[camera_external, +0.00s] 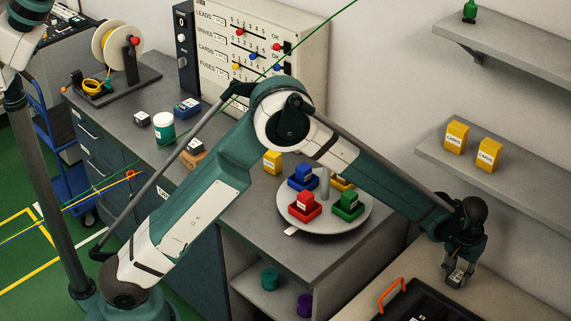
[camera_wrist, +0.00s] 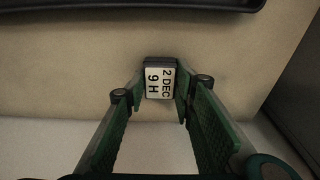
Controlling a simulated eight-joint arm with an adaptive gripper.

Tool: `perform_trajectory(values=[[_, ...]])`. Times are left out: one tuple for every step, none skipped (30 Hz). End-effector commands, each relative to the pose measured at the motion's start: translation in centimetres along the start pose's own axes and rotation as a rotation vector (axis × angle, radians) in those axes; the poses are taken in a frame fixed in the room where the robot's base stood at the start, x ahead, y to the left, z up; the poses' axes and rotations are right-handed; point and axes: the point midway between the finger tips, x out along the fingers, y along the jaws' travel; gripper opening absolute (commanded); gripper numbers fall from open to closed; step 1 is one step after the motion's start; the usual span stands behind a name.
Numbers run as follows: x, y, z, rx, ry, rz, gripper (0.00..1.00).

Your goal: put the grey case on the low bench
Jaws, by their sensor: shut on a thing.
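My gripper (camera_external: 462,262) is at the lower right of the external view, pointing down over a pale low bench (camera_external: 437,257). Its jaws are shut on a small dark grey case (camera_external: 458,277) with a white label. In the wrist view the case (camera_wrist: 160,80) sits between the two green fingers of my gripper (camera_wrist: 160,92), and its label reads "2 DEC 9 H". The pale bench top (camera_wrist: 70,70) spreads behind the case. I cannot tell whether the case touches the bench or hangs just above it.
A black tray (camera_external: 430,303) with an orange handle lies on the low bench near my gripper. A round turntable (camera_external: 318,228) with several coloured blocks stands on the grey counter to the left. A wall shelf (camera_external: 510,183) with two yellow boxes is above right.

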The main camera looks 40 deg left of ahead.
Motion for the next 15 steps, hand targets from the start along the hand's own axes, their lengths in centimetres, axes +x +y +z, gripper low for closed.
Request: perform_trajectory(values=[[-0.02,0.0,0.0,0.0,0.0,0.0,0.11],[-0.02,0.0,0.0,0.0,0.0,0.0,0.11],[-0.02,0.0,0.0,0.0,0.0,0.0,0.11],[0.0,0.0,0.0,0.0,0.0,0.0,0.11],[0.04,0.0,0.0,0.0,0.0,0.0,0.11],[0.13,0.0,0.02,0.0,0.0,0.0,0.11],[0.21,0.0,0.03,0.0,0.0,0.0,0.11],[0.28,0.0,0.04,0.0,0.0,0.0,0.11],[0.38,0.0,0.05,0.0,0.0,0.0,0.11],[0.35,0.0,0.05,0.0,0.0,0.0,0.29],[0.32,0.0,0.04,0.0,0.0,0.0,0.33],[0.31,0.0,0.04,0.0,0.0,0.0,0.38],[0.31,0.0,0.04,0.0,0.0,0.0,0.41],[0.31,0.0,0.04,0.0,0.0,0.0,0.41],[0.3,0.0,0.04,0.0,0.0,0.0,0.41]])
